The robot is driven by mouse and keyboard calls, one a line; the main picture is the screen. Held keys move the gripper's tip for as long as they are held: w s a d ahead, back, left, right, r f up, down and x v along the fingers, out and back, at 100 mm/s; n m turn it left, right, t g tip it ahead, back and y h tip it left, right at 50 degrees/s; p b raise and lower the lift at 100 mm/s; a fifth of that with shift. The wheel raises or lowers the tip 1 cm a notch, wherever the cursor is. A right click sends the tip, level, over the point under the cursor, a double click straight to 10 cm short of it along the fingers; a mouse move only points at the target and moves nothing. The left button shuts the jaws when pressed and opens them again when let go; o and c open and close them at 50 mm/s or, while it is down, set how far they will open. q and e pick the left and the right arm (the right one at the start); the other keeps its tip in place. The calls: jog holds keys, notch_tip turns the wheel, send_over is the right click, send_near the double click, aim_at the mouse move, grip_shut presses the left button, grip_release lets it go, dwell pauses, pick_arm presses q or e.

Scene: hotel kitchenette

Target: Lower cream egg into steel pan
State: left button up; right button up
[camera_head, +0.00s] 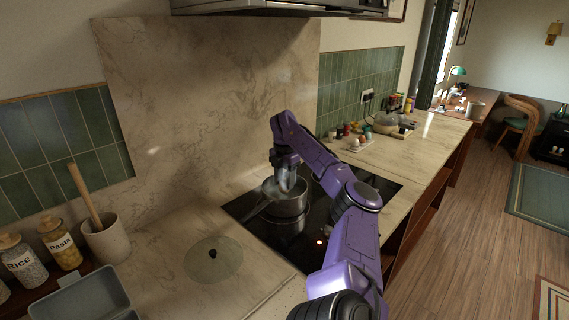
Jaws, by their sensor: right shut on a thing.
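The steel pan (286,208) stands on the black hob, with its handle pointing to the lower left. My right arm reaches in from the lower right and bends down over the pan. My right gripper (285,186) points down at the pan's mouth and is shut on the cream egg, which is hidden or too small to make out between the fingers. Pale haze shows around the fingertips. I cannot tell how far they are below the rim. My left gripper is not in view.
A glass lid (230,270) lies on the counter left of the hob (383,184). A utensil crock (107,243), jars and a grey box (88,300) stand at lower left. An egg holder (357,145) and a second pot (386,122) stand beyond the hob. The range hood hangs above.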

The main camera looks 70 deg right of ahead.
aim_at(284, 190)
jog(key=shift+f+b, duration=1.95)
jog(key=shift+f, duration=0.4)
dwell(0.7)
jog(key=o, duration=0.7)
jog(key=shift+o, duration=0.2)
notch_tip(284, 190, up, 11)
jog(key=p, duration=0.2)
jog(key=shift+f+p, duration=0.15)
jog(key=shift+p, duration=0.25)
